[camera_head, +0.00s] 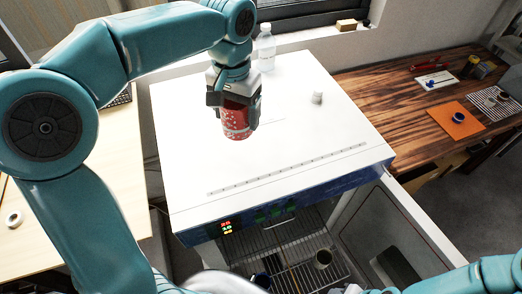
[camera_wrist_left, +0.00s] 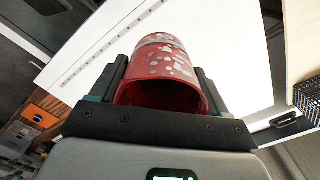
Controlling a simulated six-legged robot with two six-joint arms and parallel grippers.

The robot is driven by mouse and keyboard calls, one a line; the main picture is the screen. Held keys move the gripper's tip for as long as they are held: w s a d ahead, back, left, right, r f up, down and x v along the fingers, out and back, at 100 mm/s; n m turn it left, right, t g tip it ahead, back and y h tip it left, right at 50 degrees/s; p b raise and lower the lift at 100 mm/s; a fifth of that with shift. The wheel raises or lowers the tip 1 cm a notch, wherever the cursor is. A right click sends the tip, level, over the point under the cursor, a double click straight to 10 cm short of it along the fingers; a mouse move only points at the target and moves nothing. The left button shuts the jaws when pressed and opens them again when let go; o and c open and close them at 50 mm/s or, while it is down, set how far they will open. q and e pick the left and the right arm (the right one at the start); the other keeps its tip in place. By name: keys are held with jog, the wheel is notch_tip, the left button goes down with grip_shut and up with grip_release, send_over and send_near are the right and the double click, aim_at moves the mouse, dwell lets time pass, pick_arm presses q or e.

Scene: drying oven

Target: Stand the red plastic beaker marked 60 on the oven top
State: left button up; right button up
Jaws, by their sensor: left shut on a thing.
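The red beaker (camera_head: 237,121) has pale speckles and hangs in my left gripper (camera_head: 234,98) over the white oven top (camera_head: 185,140). In the left wrist view the beaker (camera_wrist_left: 165,68) lies between the two fingers of my left gripper (camera_wrist_left: 160,85), its open mouth toward the camera. The fingers are shut on its sides. I cannot tell whether its base touches the oven top. No marking 60 is readable. The oven's door (camera_head: 405,225) stands open at the front. My right gripper is not clearly in view.
A clear bottle (camera_head: 265,48) stands at the back of the oven top, and a small white-grey container (camera_head: 317,98) stands right of the beaker. A wooden table (camera_head: 400,85) with small items is at right. The oven top around the beaker is clear.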

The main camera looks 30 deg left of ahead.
aim_at(238, 130)
pick_arm(q)
jog(key=f, duration=1.6)
jog(key=shift+s+d+f+p, duration=0.1)
jog(key=shift+s+f+p, duration=0.2)
jog(key=shift+f+p, duration=0.1)
jog(key=shift+w+f, duration=0.15)
jog(key=shift+f, duration=0.15)
jog(key=shift+s+r, duration=0.1)
jog(key=shift+s, duration=0.15)
jog(key=shift+f+b, duration=0.2)
jog(key=shift+b, duration=0.1)
jog(key=o, duration=1)
jog(key=shift+w, duration=0.2)
jog(key=shift+s+r, duration=0.15)
jog(key=shift+r, duration=0.1)
notch_tip(238, 130, up, 12)
